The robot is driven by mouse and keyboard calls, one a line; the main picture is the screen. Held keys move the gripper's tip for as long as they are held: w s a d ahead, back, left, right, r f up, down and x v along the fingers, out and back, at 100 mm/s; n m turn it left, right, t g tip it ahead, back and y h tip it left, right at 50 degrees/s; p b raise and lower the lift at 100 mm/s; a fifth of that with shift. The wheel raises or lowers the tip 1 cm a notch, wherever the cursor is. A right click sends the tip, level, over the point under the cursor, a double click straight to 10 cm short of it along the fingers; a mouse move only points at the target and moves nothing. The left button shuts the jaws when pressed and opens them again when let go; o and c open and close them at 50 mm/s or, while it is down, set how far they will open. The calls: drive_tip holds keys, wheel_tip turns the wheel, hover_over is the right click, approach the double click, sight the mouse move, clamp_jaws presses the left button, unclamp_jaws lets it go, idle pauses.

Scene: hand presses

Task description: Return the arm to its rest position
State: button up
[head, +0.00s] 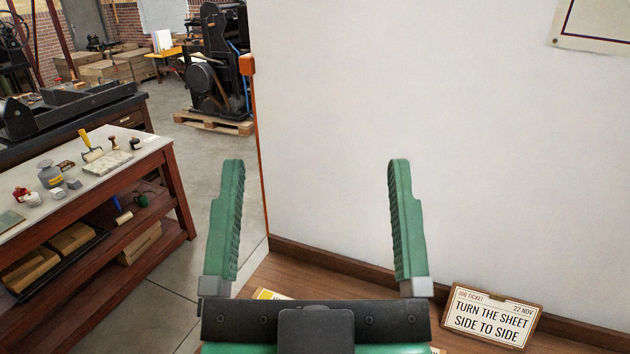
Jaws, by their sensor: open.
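My gripper (315,172) shows at the bottom centre of the head view. Its two green ribbed fingers point up and stand wide apart. The fingers touch nothing that I can see. The rest of my arm is out of view.
A wooden ledge (362,287) runs below the white wall (480,140), with a job ticket (491,317) on it reading "Turn the sheet side to side". At left is a red-framed bench (150,157) with inking tools. A black press (214,75) stands behind on a pallet. Floor between is clear.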

wheel_tip(320, 180, up, 29)
drive_tip(key=p, duration=2.9)
drive_tip(key=shift+a+r, duration=0.15)
drive_tip(key=shift+o, duration=0.4)
drive_tip(key=shift+f+b, duration=0.35)
drive_tip(key=shift+f, duration=0.1)
drive_tip(key=shift+w+f, duration=0.1)
